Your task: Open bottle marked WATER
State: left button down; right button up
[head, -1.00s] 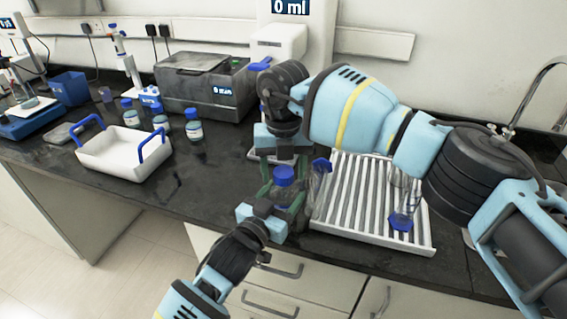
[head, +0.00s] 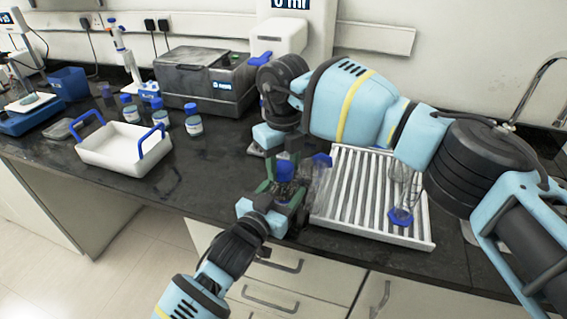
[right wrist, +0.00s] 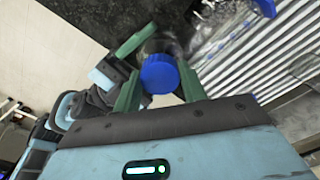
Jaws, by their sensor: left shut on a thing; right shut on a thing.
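A bottle with a blue cap (head: 285,171) is between my two grippers above the front of the bench. My right gripper (head: 284,165) comes from above and is shut on the cap. In the right wrist view its green fingers lie on both sides of the blue cap (right wrist: 159,74). My left gripper (head: 284,200) comes from the lower left and is shut around the bottle's body below the cap. The fingers hide most of the body, and no label on it can be read.
Several blue-capped labelled bottles (head: 193,121) stand at the left by a white tray with blue handles (head: 110,158). A grey machine (head: 205,82) is behind. A ribbed white rack (head: 350,205) with glassware (head: 401,208) lies close right of the grippers. Dark bench (head: 205,185) is bare left of them.

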aim_at(284, 166)
jog(key=n, duration=0.6)
jog(key=shift+n, duration=0.3)
jog(key=shift+r, duration=0.5)
jog(key=shift+r, duration=0.65)
jog(key=shift+r, duration=0.1)
jog(key=shift+r, duration=1.9)
pick_arm(q)
jog(key=shift+c, duration=1.4)
grip_release()
